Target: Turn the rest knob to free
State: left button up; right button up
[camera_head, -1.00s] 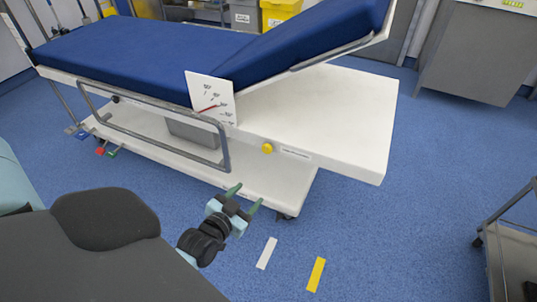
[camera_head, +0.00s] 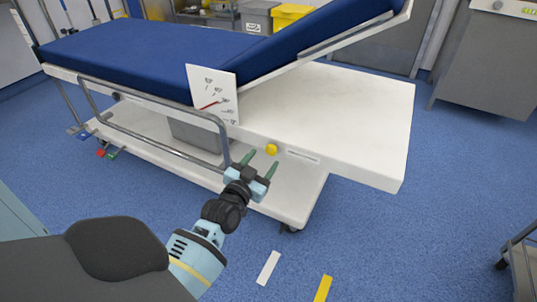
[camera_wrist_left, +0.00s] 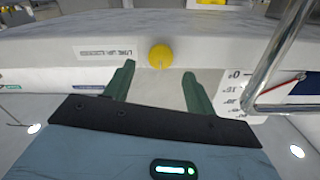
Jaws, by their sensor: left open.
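A round yellow knob (camera_head: 271,149) sits on the white side rail of the operating table (camera_head: 350,130), beside a small printed label. In the left wrist view the knob (camera_wrist_left: 161,56) shows a thin line on its lower face and lies just beyond the fingertips, centred a little left between them. My left gripper (camera_head: 262,160) is open and empty, with its green fingers pointing at the rail, close to the knob and apart from it. In the left wrist view the open fingers (camera_wrist_left: 157,72) show clearly. My right gripper is not in view.
A metal side rail (camera_head: 150,127) runs left of the knob, its end near my left gripper. A white angle scale card (camera_head: 212,95) with a red pointer stands above it. Coloured pedals (camera_head: 100,153) sit at the lower left. A trolley (camera_head: 525,260) stands at right.

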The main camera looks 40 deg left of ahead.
aim_at(270, 151)
pick_arm(q)
jog(key=shift+b+x, duration=0.3)
jog(key=shift+x, duration=1.65)
jog(key=shift+c, duration=0.9)
jog(key=c, duration=0.8)
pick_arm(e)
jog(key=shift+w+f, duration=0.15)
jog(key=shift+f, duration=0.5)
